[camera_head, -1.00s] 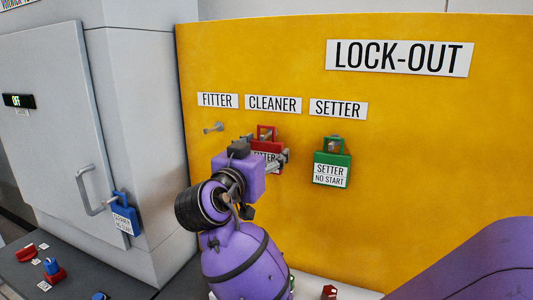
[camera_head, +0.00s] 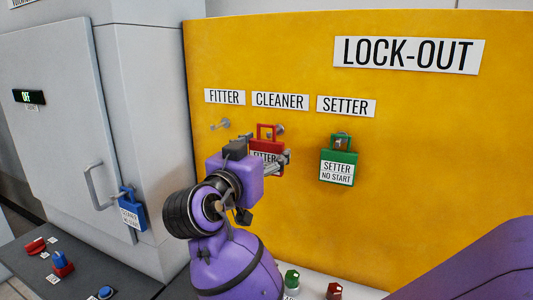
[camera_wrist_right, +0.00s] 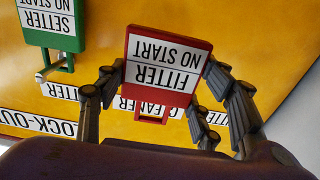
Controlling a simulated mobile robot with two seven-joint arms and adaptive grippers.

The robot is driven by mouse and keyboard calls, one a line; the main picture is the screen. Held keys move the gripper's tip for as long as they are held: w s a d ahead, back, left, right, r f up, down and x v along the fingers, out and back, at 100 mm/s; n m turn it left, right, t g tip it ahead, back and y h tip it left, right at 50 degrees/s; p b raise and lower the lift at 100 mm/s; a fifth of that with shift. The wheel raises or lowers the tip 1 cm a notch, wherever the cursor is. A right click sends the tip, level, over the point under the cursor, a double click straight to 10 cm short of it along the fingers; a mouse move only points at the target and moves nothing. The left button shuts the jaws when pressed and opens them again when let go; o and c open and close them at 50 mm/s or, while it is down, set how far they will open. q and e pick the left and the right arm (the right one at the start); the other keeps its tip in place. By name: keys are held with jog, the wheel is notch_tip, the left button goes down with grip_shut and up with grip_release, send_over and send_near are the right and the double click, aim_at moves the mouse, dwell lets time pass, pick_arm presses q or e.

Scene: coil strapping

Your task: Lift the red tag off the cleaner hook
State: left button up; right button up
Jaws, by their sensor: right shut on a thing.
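The red tag (camera_head: 266,146), lettered FITTER NO START, is in front of the yellow board under the CLEANER label. It also shows in the right wrist view (camera_wrist_right: 168,63), with its loop toward the board's labels. My right gripper (camera_head: 272,163) is shut on the tag, with fingers at both of its sides. The cleaner hook (camera_head: 278,129) shows just right of the tag's loop in the head view. The loop looks clear of the hook, and no peg shows through it in the wrist view. My left gripper is not in view.
A green SETTER tag (camera_head: 338,167) hangs on the setter hook to the right. The fitter hook (camera_head: 220,125) is bare. A blue tag (camera_head: 131,210) hangs at the grey cabinet's handle (camera_head: 94,187). Red and blue knobs (camera_head: 62,264) are on the console below.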

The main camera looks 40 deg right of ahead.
jog(key=shift+a, duration=0.15)
jog(key=v, duration=0.6)
dwell(0.7)
jog(key=shift+s, duration=0.1)
dwell(0.4)
